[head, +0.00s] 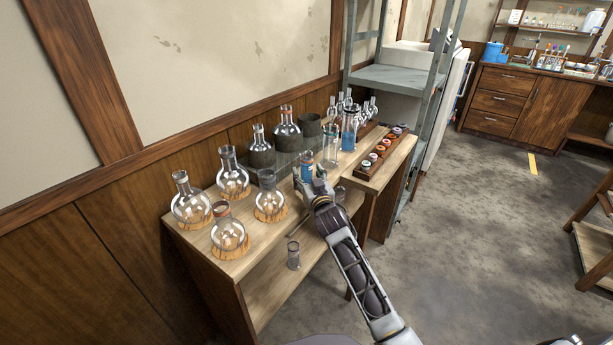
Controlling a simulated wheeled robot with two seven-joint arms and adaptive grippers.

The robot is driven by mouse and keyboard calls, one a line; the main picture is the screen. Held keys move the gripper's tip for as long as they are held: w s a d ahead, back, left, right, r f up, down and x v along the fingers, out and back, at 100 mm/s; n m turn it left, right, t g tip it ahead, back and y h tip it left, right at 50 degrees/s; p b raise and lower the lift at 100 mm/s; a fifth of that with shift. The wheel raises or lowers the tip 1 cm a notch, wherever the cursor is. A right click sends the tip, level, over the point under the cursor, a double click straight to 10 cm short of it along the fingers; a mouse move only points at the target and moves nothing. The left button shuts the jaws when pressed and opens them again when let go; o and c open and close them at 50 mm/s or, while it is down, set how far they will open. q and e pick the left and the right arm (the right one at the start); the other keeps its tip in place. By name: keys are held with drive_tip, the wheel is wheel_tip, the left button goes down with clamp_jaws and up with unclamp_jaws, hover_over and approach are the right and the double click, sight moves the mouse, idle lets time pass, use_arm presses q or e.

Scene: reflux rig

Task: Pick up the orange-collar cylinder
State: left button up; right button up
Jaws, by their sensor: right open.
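A small cylinder with an orange collar (307,157) and a blue body stands near the front edge of the wooden bench. My right gripper (309,181) is open and close in front of it, with its fingers overlapping the lower part of the cylinder in the picture. I cannot tell whether the fingers touch it, and its base is hidden. My left gripper is out of view.
Several round flasks (191,205) on cork rings crowd the left of the bench (262,240). Behind are dark-based flasks (287,134). To the right are a clear cylinder (331,147), a blue-filled vessel (349,137) and a wooden rack (365,176). A glass (293,257) stands on the lower shelf.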

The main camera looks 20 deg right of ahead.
drive_tip(key=shift+w, duration=0.75)
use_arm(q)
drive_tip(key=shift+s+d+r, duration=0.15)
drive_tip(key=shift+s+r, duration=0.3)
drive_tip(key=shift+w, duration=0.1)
use_arm(e)
drive_tip(key=c, duration=1.2)
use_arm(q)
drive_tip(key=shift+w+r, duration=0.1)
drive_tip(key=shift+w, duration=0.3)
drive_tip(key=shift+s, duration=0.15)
